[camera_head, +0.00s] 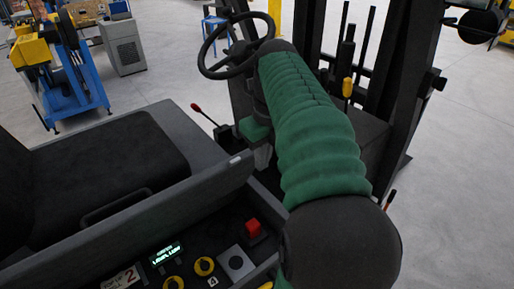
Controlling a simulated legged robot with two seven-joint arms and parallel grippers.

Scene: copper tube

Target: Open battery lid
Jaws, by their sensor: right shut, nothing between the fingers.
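The battery lid appears to be the dark panel (190,208) that carries the black seat, on the left of the head view. I cannot tell whether it is fully down. A small pale piece (235,160) sits at its right corner. My right arm, in a green sleeve, rises from the bottom right and bends near the steering wheel. My right gripper (263,160) points down just right of the lid's corner, shut and empty, small and partly hidden by the arm. I cannot tell whether it touches the lid. My left gripper is out of view.
Below the lid is a control panel with a lit display (165,253), a red button (253,228) and yellow-ringed knobs. The steering wheel (236,45), a red-tipped lever (204,114) and the dark mast (395,90) stand beyond. Open floor lies right.

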